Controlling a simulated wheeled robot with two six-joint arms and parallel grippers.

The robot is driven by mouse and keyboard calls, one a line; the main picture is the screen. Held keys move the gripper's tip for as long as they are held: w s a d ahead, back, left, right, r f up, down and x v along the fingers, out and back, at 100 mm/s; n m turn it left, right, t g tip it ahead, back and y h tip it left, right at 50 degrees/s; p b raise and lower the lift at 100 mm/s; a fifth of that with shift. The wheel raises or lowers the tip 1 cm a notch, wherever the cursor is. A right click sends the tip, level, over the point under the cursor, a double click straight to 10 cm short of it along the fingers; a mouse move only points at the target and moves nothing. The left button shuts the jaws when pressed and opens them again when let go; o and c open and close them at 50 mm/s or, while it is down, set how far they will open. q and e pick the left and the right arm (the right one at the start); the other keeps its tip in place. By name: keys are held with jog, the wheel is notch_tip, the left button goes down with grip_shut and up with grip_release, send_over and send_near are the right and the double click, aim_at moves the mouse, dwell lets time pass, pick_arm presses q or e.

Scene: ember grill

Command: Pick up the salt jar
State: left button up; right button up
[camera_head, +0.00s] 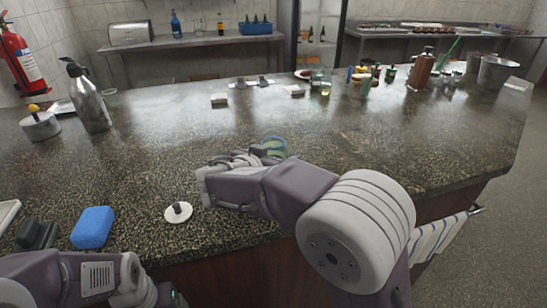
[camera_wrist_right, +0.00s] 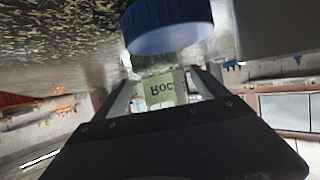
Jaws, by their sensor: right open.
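The salt jar (camera_head: 274,147) stands on the speckled counter, partly hidden behind my right gripper in the head view. In the right wrist view the jar (camera_wrist_right: 160,88) appears upside down, with a blue lid and a pale green label reading "ROC". My right gripper (camera_head: 262,152) is open at the jar. Its two fingers reach along either side of the jar's body in the wrist view (camera_wrist_right: 163,84). I cannot tell whether either finger touches it. My left arm shows at the bottom left of the head view, and its gripper's fingers cannot be made out.
A white disc with a dark knob (camera_head: 178,212) and a blue sponge (camera_head: 92,227) lie near the front edge. A metal bottle (camera_head: 88,98) and a round metal pot (camera_head: 40,126) stand at left. The counter's middle is mostly clear.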

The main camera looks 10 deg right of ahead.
aim_at(271, 144)
jog(key=shift+s+a, duration=0.1)
jog(key=shift+c, duration=0.3)
jog(key=c, duration=1.6)
jog(key=shift+r, duration=0.1)
jog(key=r, duration=0.3)
jog(key=r+p, duration=0.1)
jog(key=shift+s+d+r, duration=0.15)
jog(key=shift+d+r, duration=0.1)
jog(key=shift+r, duration=0.05)
jog(key=s+d+r, duration=0.4)
jog(key=d, duration=0.1)
jog(key=s+d+r, duration=0.2)
jog(key=s+d, duration=0.1)
jog(key=shift+s+d+r, duration=0.1)
jog(key=shift+d+r, duration=0.05)
jog(key=shift+d, duration=0.1)
